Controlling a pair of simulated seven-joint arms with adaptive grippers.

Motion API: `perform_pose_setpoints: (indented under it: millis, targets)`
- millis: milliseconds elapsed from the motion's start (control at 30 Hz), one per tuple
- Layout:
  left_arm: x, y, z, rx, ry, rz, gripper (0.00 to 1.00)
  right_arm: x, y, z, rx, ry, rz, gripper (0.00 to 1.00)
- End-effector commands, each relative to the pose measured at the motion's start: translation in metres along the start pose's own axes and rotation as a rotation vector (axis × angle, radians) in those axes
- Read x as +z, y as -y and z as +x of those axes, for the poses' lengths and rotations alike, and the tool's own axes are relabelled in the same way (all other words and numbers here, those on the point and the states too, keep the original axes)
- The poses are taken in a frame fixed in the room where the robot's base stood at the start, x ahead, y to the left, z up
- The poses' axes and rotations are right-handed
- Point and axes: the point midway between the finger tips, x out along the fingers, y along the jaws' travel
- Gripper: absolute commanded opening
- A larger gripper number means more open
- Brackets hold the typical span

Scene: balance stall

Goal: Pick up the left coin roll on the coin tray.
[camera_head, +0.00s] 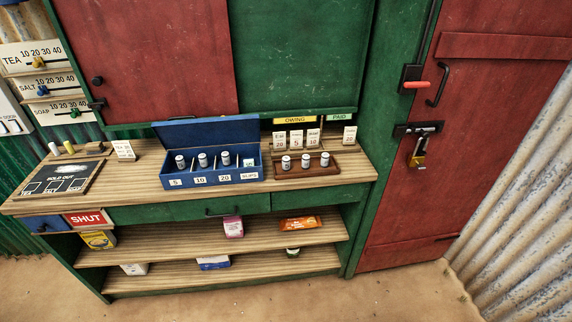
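A small brown wooden tray (309,171), which looks like the coin tray, sits on the counter right of an open blue box. Three short white-and-dark coin rolls stand upright on it in a row. The left coin roll (286,162) is nearest the blue box. The middle roll (305,161) and the right roll (325,159) stand beside it with small gaps between. Neither of my grippers is in view, and nothing covers the tray.
Price cards under an OWING sign (295,120) stand close behind the tray. A chalkboard (61,179) lies at the counter's left. The counter's front edge is just before the tray.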

Motion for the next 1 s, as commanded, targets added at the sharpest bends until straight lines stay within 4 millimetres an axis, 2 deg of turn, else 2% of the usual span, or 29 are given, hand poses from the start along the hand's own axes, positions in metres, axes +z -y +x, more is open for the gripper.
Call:
perform_pose_setpoints:
  millis: [167,700,933,1000]
  targets:
    - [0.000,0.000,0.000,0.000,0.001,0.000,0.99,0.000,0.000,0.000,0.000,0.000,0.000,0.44]
    - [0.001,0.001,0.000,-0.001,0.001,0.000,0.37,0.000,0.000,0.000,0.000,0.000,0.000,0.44]
    - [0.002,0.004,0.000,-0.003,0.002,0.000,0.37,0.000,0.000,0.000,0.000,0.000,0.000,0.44]
    - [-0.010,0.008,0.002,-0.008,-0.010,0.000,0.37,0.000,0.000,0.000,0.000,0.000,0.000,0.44]
